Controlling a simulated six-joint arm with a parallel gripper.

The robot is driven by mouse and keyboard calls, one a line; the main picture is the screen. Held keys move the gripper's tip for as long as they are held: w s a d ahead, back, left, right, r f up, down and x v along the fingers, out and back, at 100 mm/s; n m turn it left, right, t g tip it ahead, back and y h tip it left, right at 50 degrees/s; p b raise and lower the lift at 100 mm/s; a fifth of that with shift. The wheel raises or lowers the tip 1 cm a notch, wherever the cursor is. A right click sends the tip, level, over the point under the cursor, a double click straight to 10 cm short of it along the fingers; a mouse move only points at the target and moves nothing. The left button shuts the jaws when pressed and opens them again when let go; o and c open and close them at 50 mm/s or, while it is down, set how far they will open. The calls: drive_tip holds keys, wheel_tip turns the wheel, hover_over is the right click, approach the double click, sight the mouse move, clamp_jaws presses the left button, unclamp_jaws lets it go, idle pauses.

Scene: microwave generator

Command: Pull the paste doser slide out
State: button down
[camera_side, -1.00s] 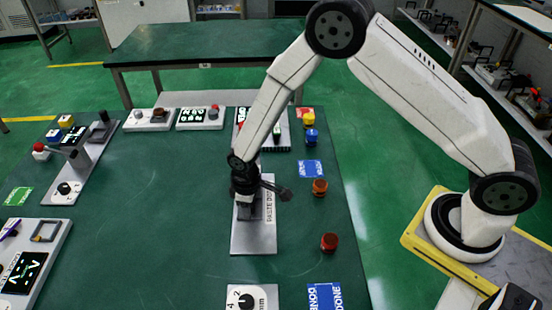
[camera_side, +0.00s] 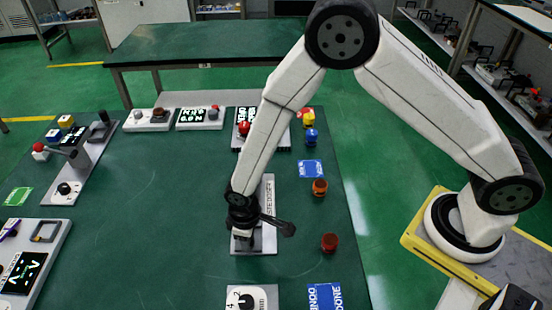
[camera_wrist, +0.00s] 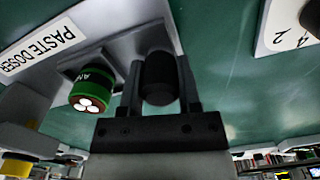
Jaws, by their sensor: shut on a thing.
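The paste doser is a grey plate with a "PASTE DOSER" label; it stands on the green table in the side view (camera_side: 267,190). The labelled plate fills the upper left of the wrist view (camera_wrist: 45,45). A black knob, the slide's handle (camera_wrist: 160,78), sits between the fingers of my gripper (camera_wrist: 160,88) in the wrist view. My gripper is shut on this knob. In the side view my gripper (camera_side: 241,234) is low over the plate's near end and hides the knob. A green-and-black cylinder with white dots (camera_wrist: 92,92) is beside the fingers in the wrist view.
A dial box (camera_side: 252,299) stands in front of the plate. Orange-red knobs (camera_side: 320,187) (camera_side: 330,242) and a blue card (camera_side: 310,169) are to the right. A panel with a red button (camera_side: 243,128) is behind.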

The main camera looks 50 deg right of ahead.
drive_tip(key=shift+s+a, duration=0.2)
drive_tip(key=shift+c, duration=1.5)
unclamp_jaws()
drive_tip(key=shift+r, duration=0.1)
drive_tip(key=shift+r, duration=3.8)
